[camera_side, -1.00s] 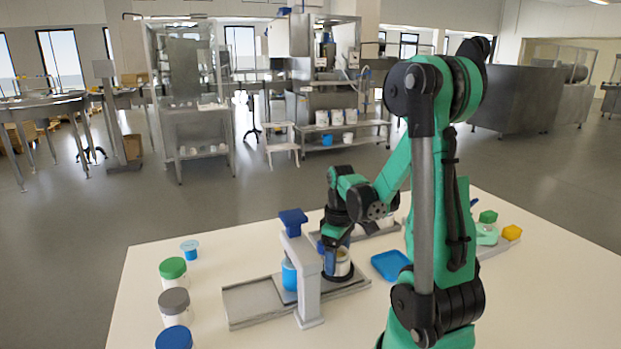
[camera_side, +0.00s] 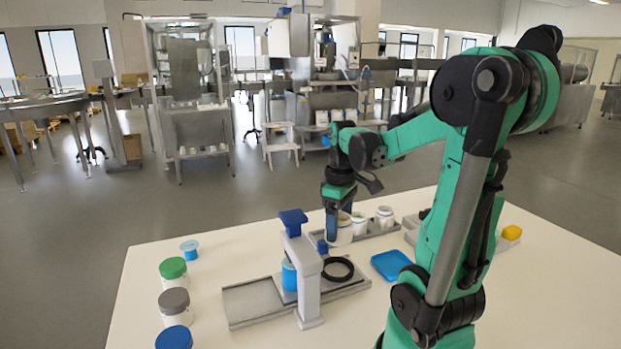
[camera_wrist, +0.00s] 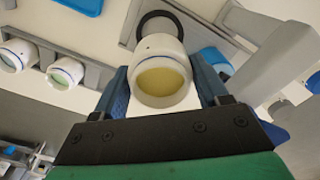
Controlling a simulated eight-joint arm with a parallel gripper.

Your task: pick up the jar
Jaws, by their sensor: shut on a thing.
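The jar (camera_wrist: 160,82) is white and round with pale yellow cream inside, seen from above in the wrist view. My gripper (camera_wrist: 165,88) has its two blue fingers on either side of the jar and is shut on it. In the side view my gripper (camera_side: 339,224) points down with the jar (camera_side: 345,236) between its fingers, partly hidden by a finger. It is beyond the filling stand, near the back tray. I cannot tell exactly how high it is held.
The grey filling stand (camera_side: 306,279) has a black ring holder (camera_side: 338,269), now empty. The back tray (camera_side: 378,231) holds white jars. A blue tray (camera_side: 391,264) lies on the table. Lidded jars (camera_side: 173,304) stand along the left edge. Table around the small blue funnel-like piece (camera_side: 189,250) is clear.

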